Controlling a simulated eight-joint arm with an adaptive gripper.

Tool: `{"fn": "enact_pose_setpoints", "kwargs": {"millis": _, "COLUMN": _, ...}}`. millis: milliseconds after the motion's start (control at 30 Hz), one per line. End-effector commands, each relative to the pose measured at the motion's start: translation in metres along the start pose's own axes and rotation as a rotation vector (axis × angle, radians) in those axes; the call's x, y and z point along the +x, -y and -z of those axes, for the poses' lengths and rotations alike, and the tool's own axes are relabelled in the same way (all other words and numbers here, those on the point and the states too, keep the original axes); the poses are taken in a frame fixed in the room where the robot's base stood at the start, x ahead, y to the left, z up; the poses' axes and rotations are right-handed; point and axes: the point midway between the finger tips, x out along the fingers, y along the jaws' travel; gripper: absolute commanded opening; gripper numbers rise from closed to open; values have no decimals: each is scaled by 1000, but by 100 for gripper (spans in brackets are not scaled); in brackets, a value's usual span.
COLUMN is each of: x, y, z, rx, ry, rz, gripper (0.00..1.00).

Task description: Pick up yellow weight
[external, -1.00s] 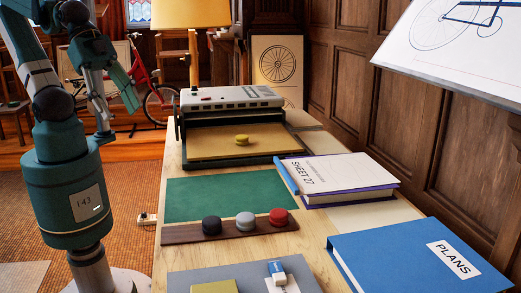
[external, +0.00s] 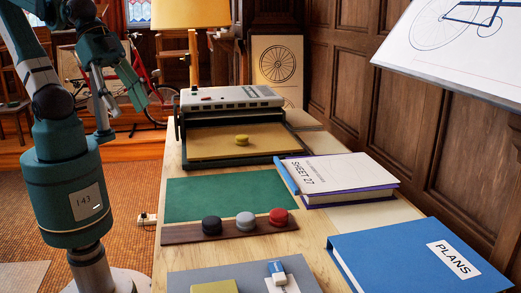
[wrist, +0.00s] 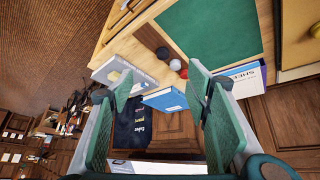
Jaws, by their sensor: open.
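The yellow weight (external: 242,141) is a small round disc. It rests on the tan bed (external: 205,146) of the grey-topped machine at the far end of the table. In the wrist view a yellow weight (wrist: 315,29) shows, cut off by the right edge. My gripper (external: 124,116) is left of the table in the external view, raised and well apart from the weight. In the wrist view my gripper (wrist: 166,70) has its two green fingers spread with nothing held between them.
Black (external: 212,225), grey (external: 245,221) and red (external: 279,217) weights stand in a row on a wooden strip. The green mat (external: 215,198) is bare. Books, a blue PLANS binder (external: 400,260) and a lamp (external: 192,14) also stand on the table. A tilted drawing board hangs over the right.

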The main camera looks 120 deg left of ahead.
Motion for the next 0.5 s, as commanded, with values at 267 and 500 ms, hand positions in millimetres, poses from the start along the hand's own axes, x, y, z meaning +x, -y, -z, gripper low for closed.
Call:
{"fn": "enact_pose_setpoints", "kwargs": {"millis": 267, "x": 9, "y": 36, "z": 28, "rx": -145, "ry": 54, "rz": 49, "gripper": 48}}
{"fn": "enact_pose_setpoints", "kwargs": {"millis": 500, "x": 20, "y": 72, "z": 48, "rx": -278, "ry": 101, "rz": 92, "gripper": 48}}
